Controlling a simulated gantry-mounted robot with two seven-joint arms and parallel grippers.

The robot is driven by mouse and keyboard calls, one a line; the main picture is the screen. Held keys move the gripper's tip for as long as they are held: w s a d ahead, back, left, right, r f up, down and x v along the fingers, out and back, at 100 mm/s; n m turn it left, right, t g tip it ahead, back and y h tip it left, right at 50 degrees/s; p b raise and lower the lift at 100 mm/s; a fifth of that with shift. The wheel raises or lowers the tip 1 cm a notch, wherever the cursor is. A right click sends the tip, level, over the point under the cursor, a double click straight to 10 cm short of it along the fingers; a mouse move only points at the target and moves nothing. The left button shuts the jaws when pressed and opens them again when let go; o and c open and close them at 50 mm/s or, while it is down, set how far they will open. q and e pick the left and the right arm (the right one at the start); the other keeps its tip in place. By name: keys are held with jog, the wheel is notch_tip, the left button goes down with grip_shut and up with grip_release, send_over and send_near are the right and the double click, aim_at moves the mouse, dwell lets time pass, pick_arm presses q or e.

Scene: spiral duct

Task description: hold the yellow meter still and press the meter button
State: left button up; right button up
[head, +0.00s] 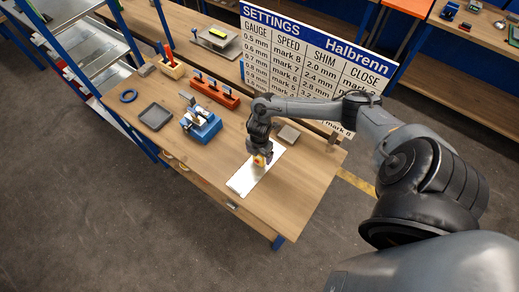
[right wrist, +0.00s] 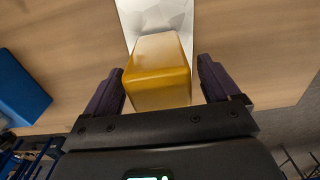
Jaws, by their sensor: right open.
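The yellow meter (right wrist: 158,72) sits between the two dark fingers of my right gripper (right wrist: 162,88) in the right wrist view. The fingers are open, with a gap showing on each side of the meter. In the head view the meter (head: 261,160) is a small yellow patch below my right gripper (head: 262,155), over a shiny metal sheet (head: 246,178) on the bench. The gripper hides much of it there. I cannot make out the meter button. My left gripper is not in view.
The wooden bench (head: 290,205) also holds a blue device (head: 201,125), a grey tray (head: 155,117), a blue ring (head: 128,96), an orange rack (head: 214,94) and a grey block (head: 289,134). A settings board (head: 310,62) stands behind. The bench's front right is clear.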

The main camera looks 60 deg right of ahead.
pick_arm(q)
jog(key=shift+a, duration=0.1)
pick_arm(e)
jog(key=shift+f, duration=0.4)
jog(key=c, duration=1.1)
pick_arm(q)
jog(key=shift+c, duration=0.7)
pick_arm(e)
jog(key=shift+c, duration=0.5)
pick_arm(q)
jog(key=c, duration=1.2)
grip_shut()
